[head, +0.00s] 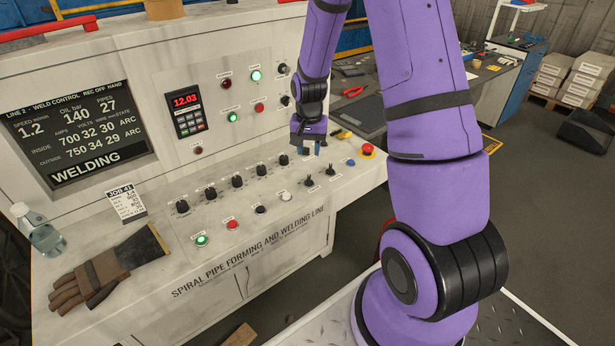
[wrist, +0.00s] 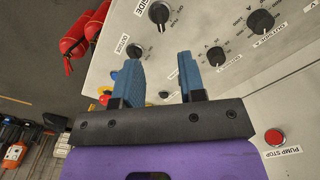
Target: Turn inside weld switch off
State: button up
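The inside weld switch (head: 309,182) is a small black rotary knob on the sloping console panel. It also shows at the top of the wrist view (wrist: 160,12), beside its INSIDE label. Its setting is too small to read surely. The similar outside switch (head: 330,172) is just to its right, and shows in the wrist view (wrist: 134,50). My gripper (head: 310,148) hangs over the back of the panel, behind the two switches and apart from them. In the wrist view its blue fingers (wrist: 160,80) are spread with nothing between them.
A row of black dials (head: 237,182) runs left of the switches. A red emergency button (head: 368,150) and a blue button (head: 351,162) are to the right. The upright panel with a PUMP STOP button (wrist: 275,137) rises behind. A glove (head: 95,280) lies at the left. The screen (head: 75,130) reads inside ARC.

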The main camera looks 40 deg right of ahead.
aim_at(309, 177)
notch_tip(309, 177, down, 10)
jog(key=shift+f, duration=0.15)
dwell(0.3)
grip_shut()
